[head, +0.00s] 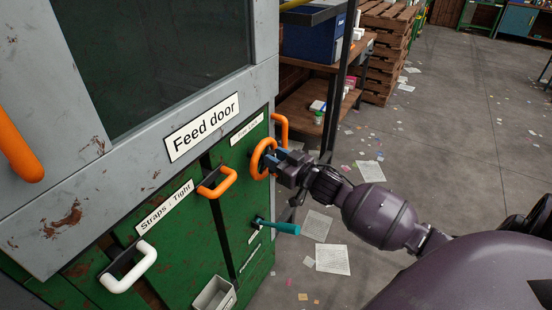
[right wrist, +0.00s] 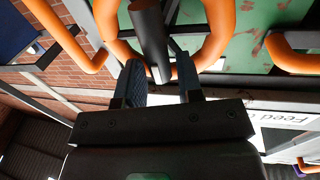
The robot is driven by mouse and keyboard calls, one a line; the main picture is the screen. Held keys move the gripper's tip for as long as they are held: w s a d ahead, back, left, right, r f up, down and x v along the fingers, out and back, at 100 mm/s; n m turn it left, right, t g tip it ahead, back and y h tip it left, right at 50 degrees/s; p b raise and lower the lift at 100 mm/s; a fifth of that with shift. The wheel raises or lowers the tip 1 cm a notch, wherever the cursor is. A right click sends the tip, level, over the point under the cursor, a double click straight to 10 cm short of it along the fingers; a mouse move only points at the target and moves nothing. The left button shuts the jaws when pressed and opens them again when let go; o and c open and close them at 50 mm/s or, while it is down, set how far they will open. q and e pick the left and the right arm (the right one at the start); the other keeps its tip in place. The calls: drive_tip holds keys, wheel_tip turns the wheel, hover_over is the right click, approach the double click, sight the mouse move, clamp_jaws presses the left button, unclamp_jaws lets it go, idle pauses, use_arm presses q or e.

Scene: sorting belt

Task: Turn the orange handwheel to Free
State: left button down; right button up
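The orange handwheel (head: 257,163) is on the green front of the machine, below a small white label (head: 247,128) whose text is too small to read. My right gripper (head: 278,156) is at the wheel's right side. In the right wrist view the wheel's orange rim (right wrist: 219,36) curves beyond my right gripper's fingertips (right wrist: 160,66). A dark cylinder (right wrist: 150,35) at the rim lies between the two fingers. The fingers stand apart on either side of it; whether they press on it is unclear. My left gripper is not in view.
Nearby are an orange handle (head: 219,186), a white handle (head: 132,272) under the "Straps | Tight" label, a teal lever (head: 280,227) and another orange handle (head: 283,129). A wooden shelf (head: 300,107) stands behind. Papers lie on the open floor at right.

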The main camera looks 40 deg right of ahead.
clamp_jaws()
